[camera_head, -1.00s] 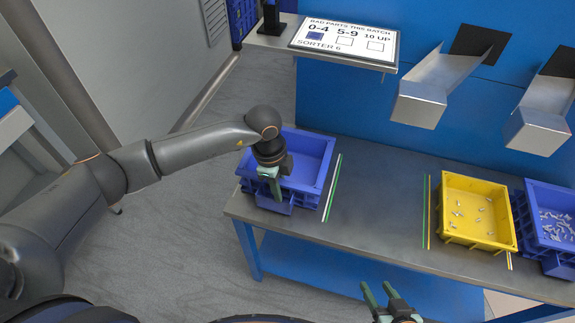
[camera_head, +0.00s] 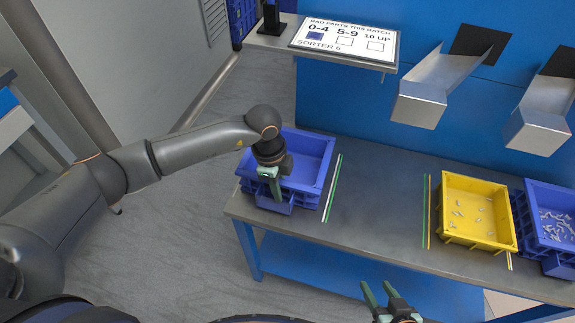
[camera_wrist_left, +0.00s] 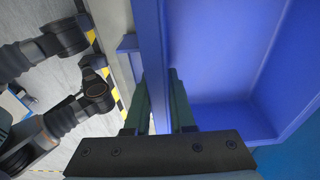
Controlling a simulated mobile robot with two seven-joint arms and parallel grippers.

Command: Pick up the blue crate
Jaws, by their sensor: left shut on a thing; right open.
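An empty blue crate (camera_head: 310,158) sits at the left end of the grey table, beside a white and green line. My left gripper (camera_head: 275,190) reaches down over its front wall and is shut on that wall. In the left wrist view the crate's wall (camera_wrist_left: 153,55) runs between the two fingers (camera_wrist_left: 158,105), one inside and one outside. A second blue crate (camera_head: 535,238) with many small parts stands at the far right of the table. My right gripper (camera_head: 378,298) is open and empty in front of the table's front edge.
A yellow crate (camera_head: 462,238) with several small parts stands left of the second blue crate. The table's middle (camera_head: 380,205) is clear. Two metal chutes (camera_head: 420,105) hang above the back, and a sign (camera_head: 345,42) lies on a shelf at the back left.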

